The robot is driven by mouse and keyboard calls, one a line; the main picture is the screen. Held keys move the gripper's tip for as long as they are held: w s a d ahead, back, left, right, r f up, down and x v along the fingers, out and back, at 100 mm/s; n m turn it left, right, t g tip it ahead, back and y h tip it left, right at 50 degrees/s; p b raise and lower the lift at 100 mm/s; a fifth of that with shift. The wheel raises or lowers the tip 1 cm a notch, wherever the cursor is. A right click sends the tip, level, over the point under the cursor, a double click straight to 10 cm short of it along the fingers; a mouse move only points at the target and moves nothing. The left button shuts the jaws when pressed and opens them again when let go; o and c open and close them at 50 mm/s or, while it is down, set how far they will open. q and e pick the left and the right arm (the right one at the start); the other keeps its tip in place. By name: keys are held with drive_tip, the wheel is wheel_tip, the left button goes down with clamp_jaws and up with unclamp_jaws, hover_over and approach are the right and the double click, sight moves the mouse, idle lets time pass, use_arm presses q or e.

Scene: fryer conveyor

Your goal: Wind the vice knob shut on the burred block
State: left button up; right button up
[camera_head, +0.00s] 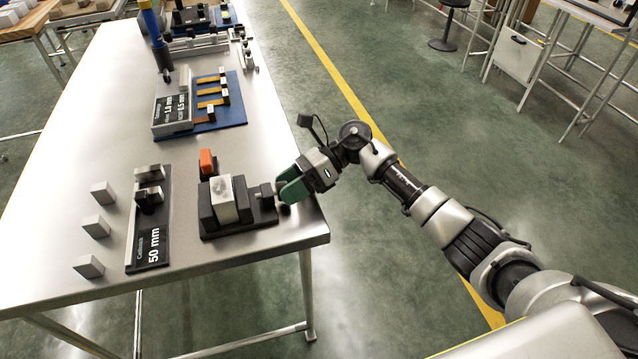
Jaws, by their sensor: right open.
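The vice (240,229) is a dark base with dark jaws near the right front corner of the metal table. A pale block (223,201) stands upright between its jaws; I cannot tell whether both jaws touch it. The vice knob (283,187) is on the right side of the vice and is partly hidden by my gripper. My right gripper (288,186) has green fingers and is open at the knob, with fingers around or beside it; I cannot tell if they touch. My left gripper is not in view.
An orange-red piece (207,161) stands behind the vice. A black 50 mm gauge (151,235) lies to its left, with three loose grey blocks (97,225) beyond. A blue board (229,108) with a gauge is farther back. The table edge (318,212) is close to my gripper.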

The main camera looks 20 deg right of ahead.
drive_tip(key=shift+r+p, duration=0.1)
drive_tip(key=shift+p, duration=0.35)
drive_tip(key=n+t+p, duration=0.1)
drive_tip(key=p, duration=0.1)
drive_tip(key=n+t+p, duration=0.1)
drive_tip(key=n+p, duration=0.1)
drive_tip(key=shift+s+r+t, duration=0.15)
drive_tip(key=shift+r+t, duration=0.05)
drive_tip(key=shift+t, duration=0.1)
drive_tip(key=b+v, duration=0.2)
drive_tip(key=v, duration=0.9)
wheel_tip(320, 180, down, 13)
drive_tip(key=d+m+t+h+p, duration=0.2)
drive_tip(key=m+t+p, duration=0.85)
drive_tip(key=m, duration=1.45)
drive_tip(key=s+d+f+m+h+p, duration=0.1)
drive_tip(key=s+d+f+m+h, duration=0.3)
drive_tip(key=s+f+m+h, duration=0.5)
drive_tip(key=s+f+m, duration=0.6)
drive_tip(key=f+m, duration=0.1)
drive_tip(key=f, duration=0.1)
drive_tip(key=shift+s+d+p, duration=0.2)
drive_tip(key=shift+s+p, duration=0.05)
drive_tip(key=shift+p, duration=0.15)
